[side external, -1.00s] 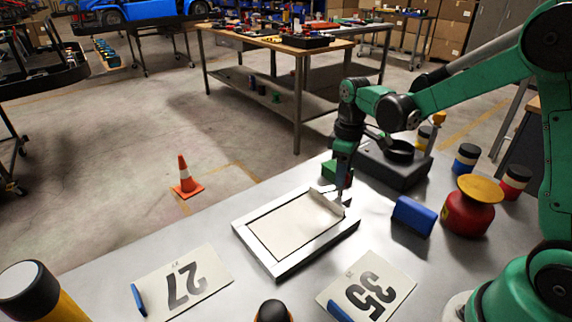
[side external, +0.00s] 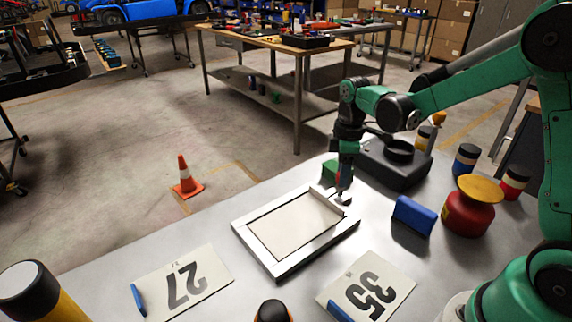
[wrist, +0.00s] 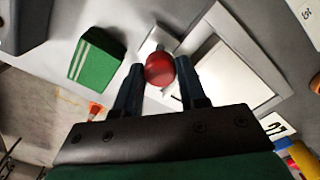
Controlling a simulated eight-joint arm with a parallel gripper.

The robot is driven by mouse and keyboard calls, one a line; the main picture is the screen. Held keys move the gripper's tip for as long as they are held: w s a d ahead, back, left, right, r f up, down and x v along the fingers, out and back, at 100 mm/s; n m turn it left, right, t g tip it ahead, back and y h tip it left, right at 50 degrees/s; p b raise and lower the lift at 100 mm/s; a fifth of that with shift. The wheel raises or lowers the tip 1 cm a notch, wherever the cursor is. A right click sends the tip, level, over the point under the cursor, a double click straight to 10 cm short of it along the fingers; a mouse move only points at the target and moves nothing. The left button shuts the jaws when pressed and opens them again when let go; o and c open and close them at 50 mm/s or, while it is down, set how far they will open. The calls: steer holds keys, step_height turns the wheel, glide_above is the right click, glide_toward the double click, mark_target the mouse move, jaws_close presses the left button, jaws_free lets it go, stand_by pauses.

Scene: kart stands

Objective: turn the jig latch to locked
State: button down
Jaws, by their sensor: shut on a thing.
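The jig is a white rectangular frame (side external: 262,254) with a cream panel inside, flat on the grey table. It also shows in the wrist view (wrist: 262,52). The latch's round red knob (wrist: 160,69) sits on a small pale metal part at the jig's corner. My gripper (side external: 343,194) is low at the jig's far right corner. In the wrist view my gripper (wrist: 160,78) has one finger on each side of the red knob and is shut on it. In the side view the fingers mostly hide the knob.
A green block (wrist: 97,55) stands close beside the gripper. A blue block (side external: 413,216), a red canister with a yellow top (side external: 470,208) and a dark box (side external: 395,168) stand to the right. Number plates 27 (side external: 183,283) and 35 (side external: 366,290) lie in front.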

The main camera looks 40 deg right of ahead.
steer(key=shift+c, duration=2.4)
jaws_free()
steer(key=shift+r, duration=2.85)
steer(key=s+a+r+m+t, duration=0.2)
steer(key=s+a+m+t, duration=0.5)
steer(key=s+m, duration=0.1)
steer(key=shift+s+r+m, duration=0.15)
steer(key=shift+r+m, duration=0.05)
steer(key=shift+m, duration=0.4)
